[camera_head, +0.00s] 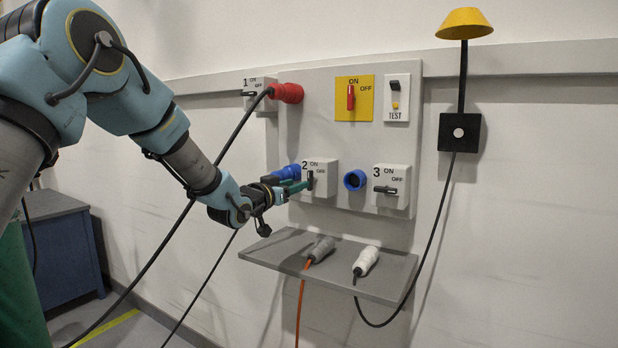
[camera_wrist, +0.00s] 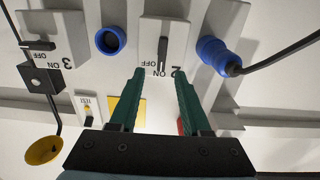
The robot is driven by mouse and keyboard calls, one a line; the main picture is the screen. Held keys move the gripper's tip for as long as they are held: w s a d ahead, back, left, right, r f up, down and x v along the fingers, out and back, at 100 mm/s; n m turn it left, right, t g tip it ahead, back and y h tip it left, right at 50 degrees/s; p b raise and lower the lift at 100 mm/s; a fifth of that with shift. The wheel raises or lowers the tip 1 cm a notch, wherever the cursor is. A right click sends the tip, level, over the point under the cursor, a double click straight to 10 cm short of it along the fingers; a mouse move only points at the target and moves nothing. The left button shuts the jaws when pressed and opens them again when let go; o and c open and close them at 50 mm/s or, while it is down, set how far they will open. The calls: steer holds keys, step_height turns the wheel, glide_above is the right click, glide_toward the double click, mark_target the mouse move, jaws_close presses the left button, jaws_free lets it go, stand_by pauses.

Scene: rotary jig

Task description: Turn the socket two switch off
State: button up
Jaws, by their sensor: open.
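The socket two box (camera_head: 326,168) is a white box marked 2, ON and OFF on the grey wall panel. Its black switch handle (camera_head: 310,181) stands upright, in line with the ON mark. My gripper (camera_head: 297,187) has green fingers and reaches the box from the left, close to the handle. In the wrist view, which is upside down, the open fingers (camera_wrist: 160,74) point at the box, one toward each side of the handle (camera_wrist: 163,54). I cannot tell whether they touch it. Nothing is held. A blue plug (camera_wrist: 213,52) sits in the socket beside the box.
Socket three (camera_head: 392,184) and an empty blue socket (camera_head: 355,180) are to the right. Socket one (camera_head: 259,90) with a red plug (camera_head: 288,93) is above left. A shelf (camera_head: 282,250) below holds a grey and a white connector. A red switch (camera_head: 351,97) is above.

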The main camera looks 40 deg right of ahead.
mark_target(309, 179)
steer(key=p+x, duration=0.2)
steer(key=x, duration=0.4)
steer(key=shift+w+d, duration=0.25)
steer(key=shift+d, duration=0.1)
jaws_close()
